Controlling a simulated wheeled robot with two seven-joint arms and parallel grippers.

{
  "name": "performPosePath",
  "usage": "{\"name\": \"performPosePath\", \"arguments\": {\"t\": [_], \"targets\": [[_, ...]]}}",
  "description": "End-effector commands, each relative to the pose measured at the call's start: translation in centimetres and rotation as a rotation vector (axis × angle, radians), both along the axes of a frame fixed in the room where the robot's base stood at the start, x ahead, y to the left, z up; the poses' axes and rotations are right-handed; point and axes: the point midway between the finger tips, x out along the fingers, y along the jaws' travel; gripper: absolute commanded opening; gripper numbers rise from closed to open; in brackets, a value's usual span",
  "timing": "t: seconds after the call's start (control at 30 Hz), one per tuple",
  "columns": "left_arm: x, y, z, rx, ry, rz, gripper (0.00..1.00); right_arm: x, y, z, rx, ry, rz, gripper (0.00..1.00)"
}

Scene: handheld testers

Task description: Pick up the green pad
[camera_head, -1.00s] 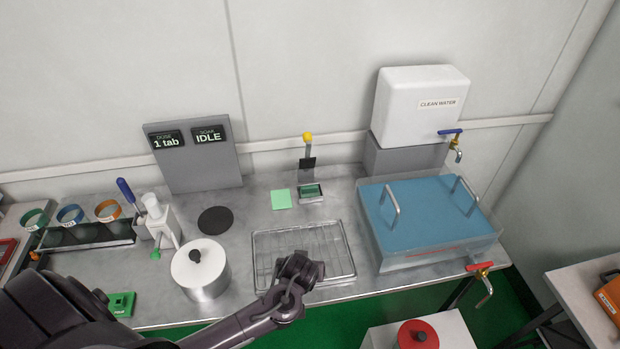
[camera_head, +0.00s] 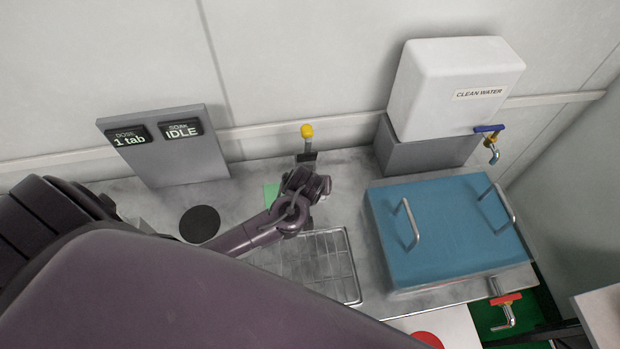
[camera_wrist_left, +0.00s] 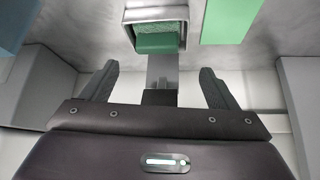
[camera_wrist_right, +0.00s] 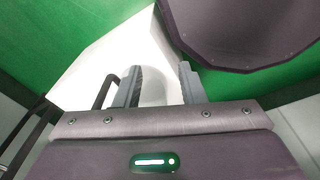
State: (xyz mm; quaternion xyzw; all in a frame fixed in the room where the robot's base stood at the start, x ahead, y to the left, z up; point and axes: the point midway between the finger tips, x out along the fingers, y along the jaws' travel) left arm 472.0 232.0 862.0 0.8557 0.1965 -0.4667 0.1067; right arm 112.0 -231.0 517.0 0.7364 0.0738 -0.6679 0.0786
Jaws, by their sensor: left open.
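A flat light green square (camera_head: 270,192) lies on the metal counter, partly hidden behind my left gripper in the head view. It shows in the left wrist view (camera_wrist_left: 230,20) at the top right. A darker green block (camera_wrist_left: 158,42) sits in a small metal holder at the top middle of that view, ahead of the gap between my fingers. My left gripper (camera_wrist_left: 158,78) is open and empty, apart from both green things. In the head view it hides the holder. My right gripper (camera_wrist_right: 158,72) shows only in its wrist view, fingers apart, with a white surface beyond.
A wire rack (camera_head: 325,262) lies in front of the left gripper. A blue-lidded tank (camera_head: 450,225) with handles stands to the right, below a white water container (camera_head: 455,85). A yellow-topped post (camera_head: 307,131) rises behind the holder. A black disc (camera_head: 199,223) lies to the left.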

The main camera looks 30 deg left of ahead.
Motion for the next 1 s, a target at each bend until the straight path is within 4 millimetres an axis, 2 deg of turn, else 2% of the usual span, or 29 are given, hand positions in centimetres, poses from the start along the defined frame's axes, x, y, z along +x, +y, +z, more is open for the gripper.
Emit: {"name": "performPosePath", "arguments": {"t": [0.03,0.1,0.2,0.33,0.5,0.6,0.8,1.0], "targets": [[0.3,0.1,-0.6,-0.002,0.002,0.001,0.82,-1.1,-0.4,0.0,-0.005,0.015,0.001,0.36],[0.6,0.2,-1.1,-0.001,0.003,0.0,0.82,-1.9,-0.7,0.0,-0.009,0.028,0.001,0.36],[1.2,0.3,-1.8,-0.001,0.002,0.001,0.82,-2.3,-0.9,0.4,-0.011,0.032,0.001,0.36],[2.1,0.5,-3.3,-0.001,0.002,0.001,0.82,-1.6,-0.8,1.0,-0.01,0.023,0.001,0.36],[3.0,0.9,-5.0,-0.002,0.001,-0.001,0.82,0.2,-0.3,1.3,-0.003,-0.005,0.0,0.36],[3.2,1.0,-5.3,-0.001,0.001,-0.001,0.82,0.6,0.2,1.3,0.004,-0.011,-0.002,0.36],[3.2,1.0,-5.4,-0.002,0.0,-0.001,0.82,0.2,0.7,1.2,0.01,-0.005,-0.004,0.36],[3.2,1.0,-5.4,-0.001,0.001,-0.001,0.57,-0.7,0.6,1.2,0.007,0.008,-0.003,0.36]]}}
